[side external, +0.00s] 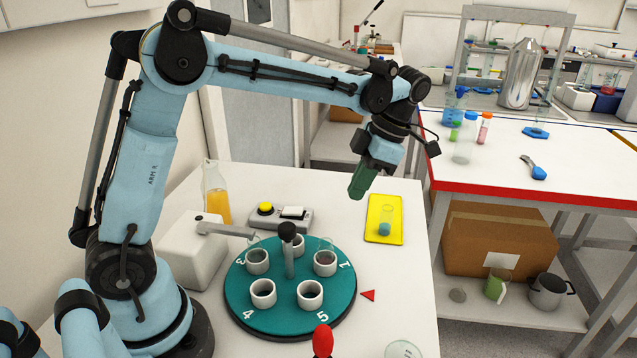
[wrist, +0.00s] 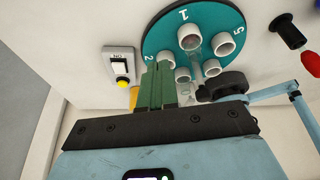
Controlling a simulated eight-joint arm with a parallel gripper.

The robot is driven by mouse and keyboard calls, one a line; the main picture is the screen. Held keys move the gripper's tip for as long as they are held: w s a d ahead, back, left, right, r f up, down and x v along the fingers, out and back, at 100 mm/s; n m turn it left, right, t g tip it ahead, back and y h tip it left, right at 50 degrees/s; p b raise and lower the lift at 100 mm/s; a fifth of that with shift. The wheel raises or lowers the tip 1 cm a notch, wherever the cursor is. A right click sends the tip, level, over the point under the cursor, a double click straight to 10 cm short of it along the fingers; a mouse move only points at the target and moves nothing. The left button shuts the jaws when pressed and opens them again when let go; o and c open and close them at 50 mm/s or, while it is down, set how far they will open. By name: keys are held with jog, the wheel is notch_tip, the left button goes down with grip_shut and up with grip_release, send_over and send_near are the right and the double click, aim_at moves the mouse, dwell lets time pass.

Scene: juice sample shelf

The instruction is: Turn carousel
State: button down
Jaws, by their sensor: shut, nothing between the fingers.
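The carousel is a teal disc (side external: 287,325) with white cup holders and printed numbers. Its numbers 1, 3, 4 and 5 show in the side view. A post with a black knob (side external: 289,231) rises from its middle. A clear glass tube stands in the holder by number 1 (side external: 325,262). The disc also shows in the wrist view (wrist: 158,42), with numbers 1, 2 and 5. My gripper (side external: 358,192) has green fingers pressed together and empty. It hangs above the table, up and right of the disc in the side view. In the wrist view its fingertips (wrist: 157,68) overlap the disc's edge near 2.
A control box (side external: 280,219) with a yellow button and white rocker stands behind the disc. A juice bottle (side external: 217,203) and a white box with a thin arm (side external: 190,252) stand left. A yellow tray (side external: 378,232) holds a small vial. A red triangle (side external: 368,295) lies beside the disc.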

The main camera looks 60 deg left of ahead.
aim_at(305, 237)
jog(key=x, duration=1)
jog(key=shift+f, duration=0.35)
jog(key=shift+s+a+r, duration=0.1)
jog(key=shift+s+a, duration=0.25)
jog(key=shift+s, duration=0.25)
jog(key=shift+s+a+r, duration=0.1)
jog(key=shift+s+a, duration=0.25)
jog(key=shift+s, duration=0.2)
jog(key=shift+s+a, duration=0.3)
jog(key=shift+s, duration=0.25)
jog(key=shift+s+a, duration=0.65)
jog(key=shift+a, duration=0.05)
